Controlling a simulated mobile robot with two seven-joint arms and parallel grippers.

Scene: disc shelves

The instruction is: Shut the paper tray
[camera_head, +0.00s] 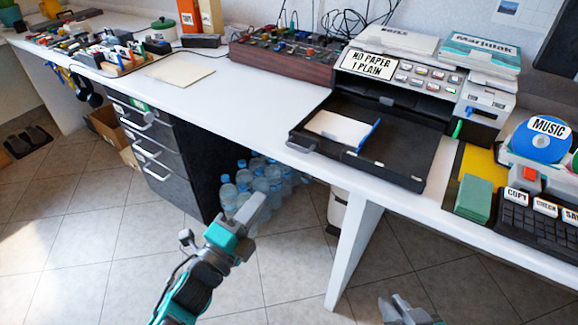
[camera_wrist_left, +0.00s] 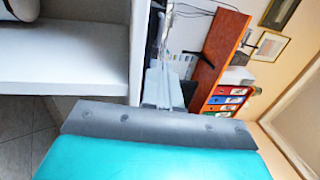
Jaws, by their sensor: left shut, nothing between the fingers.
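The paper tray (camera_head: 408,152) is black and sticks far out of the front of the grey printer (camera_head: 410,78), over the desk's front edge. A small white paper stack (camera_head: 338,128) lies in its left part against a blue guide. A grey handle (camera_head: 300,147) shows at its left front corner. My left gripper (camera_head: 262,203) is shut and empty, below and left of the tray, in front of the desk and apart from it. Its shut fingers show in the left wrist view (camera_wrist_left: 163,85). My right gripper (camera_head: 402,308) is partly cut off at the bottom edge, and its jaw state is unclear.
A white desk (camera_head: 215,108) runs across, with a dark drawer unit (camera_head: 185,165) and water bottles (camera_head: 255,178) below. A white desk leg (camera_head: 352,240) stands below the tray. A keyboard (camera_head: 515,210) and green pad (camera_head: 474,198) lie right of it. The floor in front is free.

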